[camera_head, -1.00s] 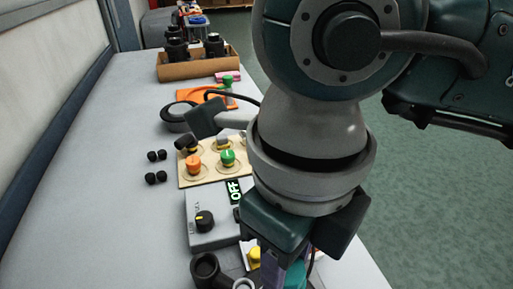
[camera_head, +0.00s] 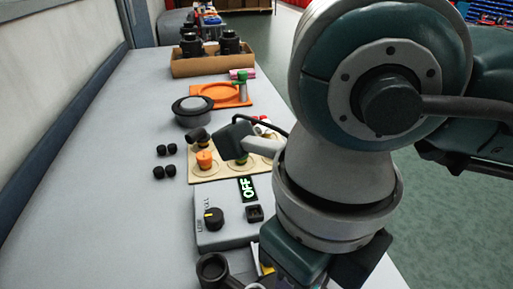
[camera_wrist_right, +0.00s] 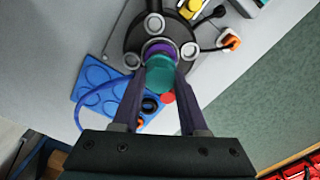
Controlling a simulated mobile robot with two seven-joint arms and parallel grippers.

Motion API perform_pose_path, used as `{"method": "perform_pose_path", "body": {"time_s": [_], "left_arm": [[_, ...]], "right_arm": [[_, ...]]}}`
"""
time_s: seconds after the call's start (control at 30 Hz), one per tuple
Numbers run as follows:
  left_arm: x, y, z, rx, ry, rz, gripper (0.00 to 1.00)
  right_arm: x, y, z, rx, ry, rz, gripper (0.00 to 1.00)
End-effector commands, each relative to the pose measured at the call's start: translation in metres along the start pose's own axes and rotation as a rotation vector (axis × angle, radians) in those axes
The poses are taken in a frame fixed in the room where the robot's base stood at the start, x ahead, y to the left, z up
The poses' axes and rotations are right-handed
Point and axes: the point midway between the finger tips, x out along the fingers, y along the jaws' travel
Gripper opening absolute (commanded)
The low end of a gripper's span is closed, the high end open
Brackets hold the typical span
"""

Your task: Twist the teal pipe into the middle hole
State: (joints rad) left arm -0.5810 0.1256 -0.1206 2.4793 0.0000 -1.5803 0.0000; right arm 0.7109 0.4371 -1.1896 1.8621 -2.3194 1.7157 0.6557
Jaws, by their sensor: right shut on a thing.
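The teal pipe (camera_wrist_right: 160,78) shows in the right wrist view, seen nearly end-on. My right gripper (camera_wrist_right: 162,84) is shut on it, one finger on each side. A purple ring (camera_wrist_right: 158,48) shows just behind the pipe, over the middle of a dark round tank top (camera_wrist_right: 124,37) with several grey ports around it. The middle hole is hidden behind the pipe and ring, so I cannot tell how deep the pipe sits. In the head view my right arm covers the pipe and the gripper's fingertips. My left gripper is not in view.
A blue tray (camera_wrist_right: 92,74) with round wells lies beside the tank. A grey control box (camera_head: 223,234) reads OFF. Beyond it are a beige board (camera_head: 202,174) with knobs, an orange tray (camera_head: 207,101) and a cardboard box (camera_head: 205,68). The bench's left side is mostly clear.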

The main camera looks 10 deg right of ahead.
Motion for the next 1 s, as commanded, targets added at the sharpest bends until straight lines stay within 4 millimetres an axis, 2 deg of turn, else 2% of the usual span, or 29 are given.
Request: {"method": "perform_pose_path", "body": {"time_s": [1.0], "left_arm": [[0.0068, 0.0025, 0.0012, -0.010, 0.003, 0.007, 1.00]], "right_arm": [[0.0062, -0.0002, 0.0001, 0.000, 0.000, 0.000, 0.00]]}}
